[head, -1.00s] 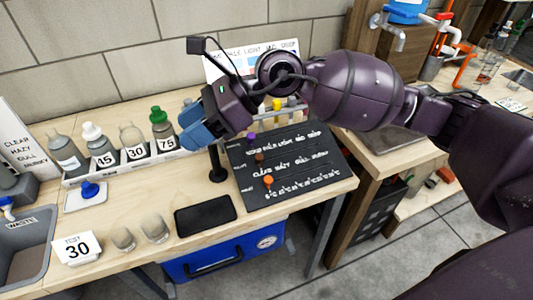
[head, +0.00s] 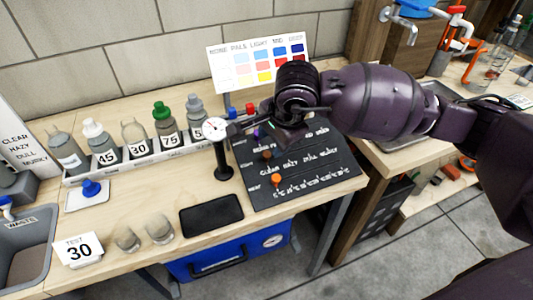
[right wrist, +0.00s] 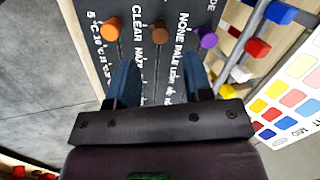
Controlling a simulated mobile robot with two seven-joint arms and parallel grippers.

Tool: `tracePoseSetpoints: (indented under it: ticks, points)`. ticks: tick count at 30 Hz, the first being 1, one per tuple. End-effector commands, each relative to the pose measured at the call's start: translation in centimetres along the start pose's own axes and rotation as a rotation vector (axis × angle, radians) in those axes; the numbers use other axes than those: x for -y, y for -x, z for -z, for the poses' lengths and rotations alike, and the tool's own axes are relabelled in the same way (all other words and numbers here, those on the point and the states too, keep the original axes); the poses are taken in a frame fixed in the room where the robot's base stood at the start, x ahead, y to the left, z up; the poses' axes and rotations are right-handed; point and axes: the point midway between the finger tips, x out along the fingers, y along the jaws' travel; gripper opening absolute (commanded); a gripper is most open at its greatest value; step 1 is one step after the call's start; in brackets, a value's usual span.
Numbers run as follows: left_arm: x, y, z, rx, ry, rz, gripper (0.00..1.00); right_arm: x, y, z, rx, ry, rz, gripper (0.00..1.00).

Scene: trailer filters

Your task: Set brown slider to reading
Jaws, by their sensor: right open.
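The dark board (head: 318,183) lies on the bench with three sliders at the left of its rows. The brown slider (head: 266,154) stands near the left end of the middle row, by the word CLEAR; it also shows in the right wrist view (right wrist: 159,33). The orange slider (head: 277,180) is in the row below it. The purple slider (right wrist: 207,39) is in the row above, by NONE. My right gripper (right wrist: 161,75) is open and empty over the board, its blue fingers either side of the brown slider's line, apart from it. My left gripper is out of view.
A round dial on a black stand (head: 223,172) is just left of the board. Numbered bottles stand in a white rack (head: 75,178). A black pad (head: 211,215) lies in front.

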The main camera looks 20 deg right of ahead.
Motion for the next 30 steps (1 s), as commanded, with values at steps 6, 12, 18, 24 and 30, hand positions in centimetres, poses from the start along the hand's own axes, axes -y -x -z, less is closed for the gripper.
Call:
tracePoseSetpoints:
  ticks: [6, 12, 18, 24, 30]
  points:
    - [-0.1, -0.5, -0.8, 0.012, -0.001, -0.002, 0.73, -0.2, -4.2, 0.0, 0.003, -0.003, -0.006, 0.46]
    - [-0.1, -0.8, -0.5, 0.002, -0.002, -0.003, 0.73, -0.1, -6.4, -0.1, 0.003, -0.001, -0.003, 0.46]
    - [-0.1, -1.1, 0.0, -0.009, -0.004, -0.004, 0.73, 0.0, -7.1, 0.0, 0.001, -0.001, 0.0, 0.46]
    - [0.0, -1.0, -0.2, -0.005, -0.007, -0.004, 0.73, 0.0, -7.1, 0.0, 0.001, -0.001, 0.001, 0.46]
    - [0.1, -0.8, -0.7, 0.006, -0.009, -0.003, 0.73, 0.0, -7.1, 0.0, 0.001, -0.001, 0.001, 0.25]
